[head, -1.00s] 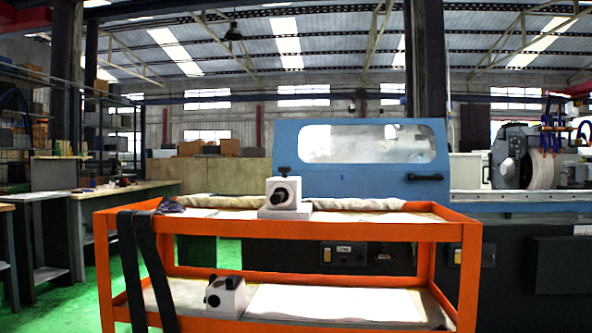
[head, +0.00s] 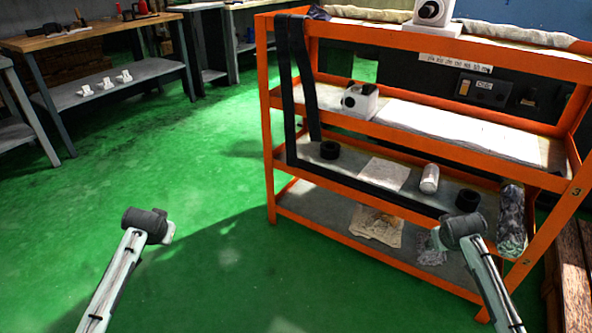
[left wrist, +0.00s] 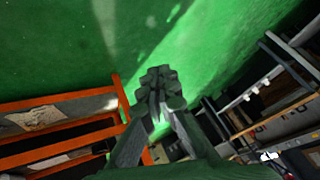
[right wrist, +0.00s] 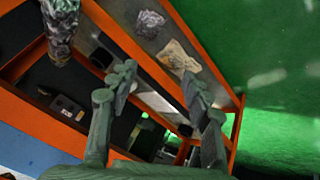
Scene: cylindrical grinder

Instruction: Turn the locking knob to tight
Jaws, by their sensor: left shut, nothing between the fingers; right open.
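A white block (head: 432,12) with a round dark knob on its face stands on the top shelf of the orange cart (head: 420,45), cut off by the head view's upper edge. A similar white block (head: 360,99) with dark parts sits on the shelf below. I cannot tell which part is the locking knob or how it is set. My left gripper (left wrist: 158,88) is shut and empty above the green floor, apart from the cart. My right gripper (right wrist: 158,88) is open and empty, with the cart's shelves behind its fingers. Neither gripper touches a block.
Black straps (head: 288,90) hang over the cart's left end. A workbench (head: 90,38) stands at the back left. A wooden pallet (head: 575,270) is at the right. Green floor is clear at left.

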